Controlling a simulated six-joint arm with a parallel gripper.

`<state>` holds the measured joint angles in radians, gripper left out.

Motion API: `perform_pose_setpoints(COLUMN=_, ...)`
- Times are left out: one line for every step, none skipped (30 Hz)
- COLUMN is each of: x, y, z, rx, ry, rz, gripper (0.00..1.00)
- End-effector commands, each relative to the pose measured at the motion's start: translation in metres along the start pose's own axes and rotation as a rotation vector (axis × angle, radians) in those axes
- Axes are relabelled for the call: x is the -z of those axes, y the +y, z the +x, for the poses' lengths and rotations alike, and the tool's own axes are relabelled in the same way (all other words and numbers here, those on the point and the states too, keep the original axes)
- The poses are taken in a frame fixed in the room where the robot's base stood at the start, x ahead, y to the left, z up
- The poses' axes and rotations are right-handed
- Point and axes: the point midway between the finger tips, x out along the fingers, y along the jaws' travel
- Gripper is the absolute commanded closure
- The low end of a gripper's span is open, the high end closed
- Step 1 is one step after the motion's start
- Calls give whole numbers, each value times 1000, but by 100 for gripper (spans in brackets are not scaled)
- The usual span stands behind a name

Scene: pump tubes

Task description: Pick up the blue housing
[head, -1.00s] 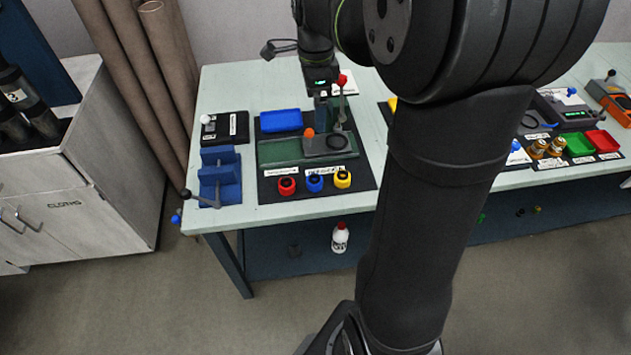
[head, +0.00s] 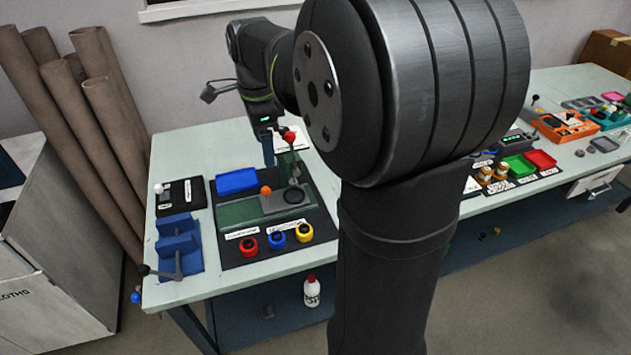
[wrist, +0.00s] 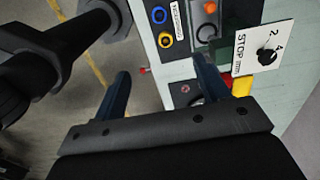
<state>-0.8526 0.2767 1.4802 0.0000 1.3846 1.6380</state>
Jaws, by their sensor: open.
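The blue housing (head: 277,232) is a small round piece with a dark centre. It stands at the front edge of the dark mat, between a red housing (head: 249,246) and a yellow housing (head: 303,232). In the wrist view the blue housing (wrist: 158,15) is at the top, above the yellow one (wrist: 164,40). My gripper (head: 268,160) is above the back of the mat, behind and apart from the housings.
A green fixture with an orange knob (head: 266,190) and a lever with a red ball (head: 289,137) stands behind the housings. A blue tray (head: 237,181) and a blue clamp block (head: 178,243) are to the left. A STOP plate (wrist: 262,48) is near the right finger.

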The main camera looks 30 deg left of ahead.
Motion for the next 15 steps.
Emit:
perform_pose_setpoints(x=0, y=0, z=0, rx=0, ry=0, rz=0, gripper=32)
perform_pose_setpoints(x=0, y=0, z=0, rx=0, ry=0, rz=-1, gripper=32)
perform_pose_setpoints(x=0, y=0, z=1, rx=0, ry=0, rz=-6, gripper=32)
perform_pose_setpoints(x=0, y=0, z=2, rx=-1, ry=0, rz=-15, gripper=32)
perform_pose_setpoints(x=0, y=0, z=3, rx=-1, ry=0, rz=-30, gripper=32)
perform_pose_setpoints(x=0, y=0, z=6, rx=-2, ry=0, rz=-59, gripper=32)
perform_pose_setpoints(x=0, y=-1, z=8, rx=-2, ry=0, rz=-89, gripper=32)
perform_pose_setpoints(x=0, y=-1, z=12, rx=-4, ry=0, rz=-126, gripper=32)
perform_pose_setpoints(x=0, y=-1, z=17, rx=-4, ry=0, rz=-186, gripper=32)
perform_pose_setpoints(x=0, y=-2, z=21, rx=-3, ry=0, rz=-238, gripper=32)
perform_pose_setpoints(x=0, y=-2, z=25, rx=-4, ry=0, rz=-295, gripper=32)
perform_pose_setpoints(x=0, y=-3, z=32, rx=-4, ry=0, rz=-375, gripper=32)
perform_pose_setpoints(x=0, y=-3, z=37, rx=-5, ry=-1, rz=-436, gripper=32)
perform_pose_setpoints(x=0, y=-3, z=42, rx=-5, ry=-1, rz=-498, gripper=32)
perform_pose_setpoints(x=0, y=-4, z=49, rx=-4, ry=-1, rz=-581, gripper=32)
